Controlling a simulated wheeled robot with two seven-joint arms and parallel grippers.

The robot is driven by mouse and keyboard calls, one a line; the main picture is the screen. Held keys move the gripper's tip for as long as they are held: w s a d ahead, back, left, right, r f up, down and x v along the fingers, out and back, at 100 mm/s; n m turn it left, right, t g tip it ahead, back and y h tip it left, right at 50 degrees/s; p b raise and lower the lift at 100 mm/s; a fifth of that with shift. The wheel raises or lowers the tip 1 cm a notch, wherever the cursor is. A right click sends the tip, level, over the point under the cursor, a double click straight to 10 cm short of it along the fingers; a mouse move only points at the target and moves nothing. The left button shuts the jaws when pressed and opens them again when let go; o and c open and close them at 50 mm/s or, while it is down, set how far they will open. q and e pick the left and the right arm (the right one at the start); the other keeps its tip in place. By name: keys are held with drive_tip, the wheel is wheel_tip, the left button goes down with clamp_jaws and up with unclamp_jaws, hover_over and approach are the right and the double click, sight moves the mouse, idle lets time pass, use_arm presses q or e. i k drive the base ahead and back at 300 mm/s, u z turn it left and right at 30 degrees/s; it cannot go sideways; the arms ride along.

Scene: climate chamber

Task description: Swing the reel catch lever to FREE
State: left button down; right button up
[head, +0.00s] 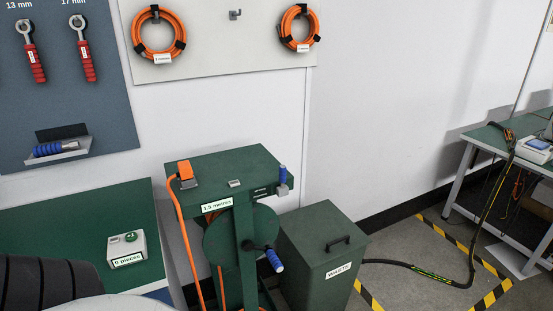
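A green reel stand (225,165) stands in the middle of the head view, with a round green reel (217,245) under its top. A short upright blue-handled lever (283,175) sits on a grey mount at the right edge of the top and looks like the catch lever. Small dark labels (262,190) beside it are too small to read, so I cannot tell its marked position. A second blue handle (274,260) on a black crank is at the reel's front. Neither of my grippers is in view.
An orange hose runs down from an orange block (185,171) on the stand. A green WASTE bin (322,255) stands close to the stand's right. A green bench (80,225) with a counter box (127,249) is at left. Striped floor and another bench (500,140) lie right.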

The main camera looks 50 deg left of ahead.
sight(282, 190)
drive_tip(key=u, duration=0.9)
drive_tip(key=i, duration=0.95)
drive_tip(key=u, duration=1.05)
